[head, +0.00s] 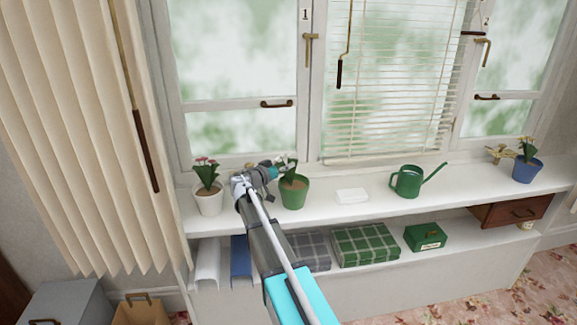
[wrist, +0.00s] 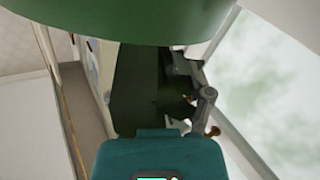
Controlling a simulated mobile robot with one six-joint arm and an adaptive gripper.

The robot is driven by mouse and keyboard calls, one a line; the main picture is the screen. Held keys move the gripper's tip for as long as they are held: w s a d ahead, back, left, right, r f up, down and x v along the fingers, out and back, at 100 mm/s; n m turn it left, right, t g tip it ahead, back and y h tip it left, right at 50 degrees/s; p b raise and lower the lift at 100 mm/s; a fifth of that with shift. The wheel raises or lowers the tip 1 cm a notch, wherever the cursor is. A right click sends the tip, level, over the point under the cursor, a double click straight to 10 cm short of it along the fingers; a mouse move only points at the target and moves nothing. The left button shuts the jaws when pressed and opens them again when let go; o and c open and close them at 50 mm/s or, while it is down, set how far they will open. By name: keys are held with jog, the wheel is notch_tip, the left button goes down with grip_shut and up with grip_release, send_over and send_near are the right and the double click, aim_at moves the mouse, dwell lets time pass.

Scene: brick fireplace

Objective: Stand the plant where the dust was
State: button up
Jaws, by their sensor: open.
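A plant in a green pot (head: 294,193) stands on the white windowsill, left of the middle. My gripper (head: 286,166) is open at the leaves above this pot's rim. In the wrist view the green pot (wrist: 140,22) fills the top, with dark green leaves (wrist: 145,90) below it, close to the fingers; I cannot tell if they touch. A plant with pink flowers in a white pot (head: 208,200) stands at the left, and one in a blue pot (head: 527,171) at the far right. I see no dust on the sill; parts behind my arm are hidden.
A folded white cloth (head: 351,196) lies right of the green pot, then a green watering can (head: 408,183). A wooden drawer (head: 512,212) sits below the sill at right. The shelf below holds folded blankets (head: 364,245) and a green box (head: 425,237). Windows rise behind the sill.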

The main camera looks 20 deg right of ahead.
jog(key=shift+r, duration=0.15)
jog(key=v, duration=1.2)
dwell(0.7)
